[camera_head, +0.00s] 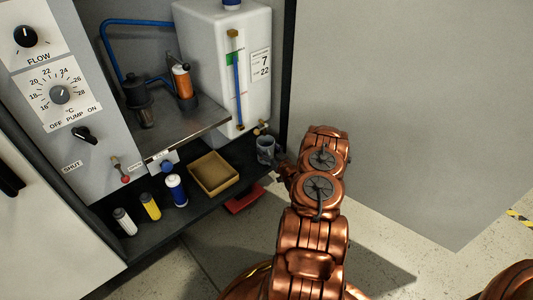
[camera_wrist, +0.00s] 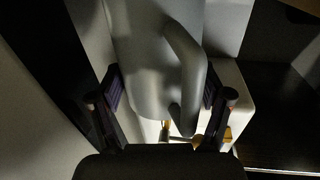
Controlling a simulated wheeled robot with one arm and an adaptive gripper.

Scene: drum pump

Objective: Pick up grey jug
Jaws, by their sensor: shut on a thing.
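The grey jug (camera_head: 265,149) stands upright at the right end of the dark lower shelf, just below the white tank. In the wrist view the grey jug (camera_wrist: 145,65) fills the middle, with its curved handle (camera_wrist: 188,75) facing the camera. My gripper (camera_head: 281,166) reaches the jug from the right. In the wrist view my gripper (camera_wrist: 165,90) has one finger on each side of the jug and is shut on it. I cannot tell whether the jug's base touches the shelf.
The white tank (camera_head: 225,65) with a brass tap (camera_head: 262,128) is close above the jug. A yellow tray (camera_head: 214,172) lies to its left, then blue (camera_head: 176,190), yellow (camera_head: 150,206) and white (camera_head: 124,221) bottles. Open floor lies to the right.

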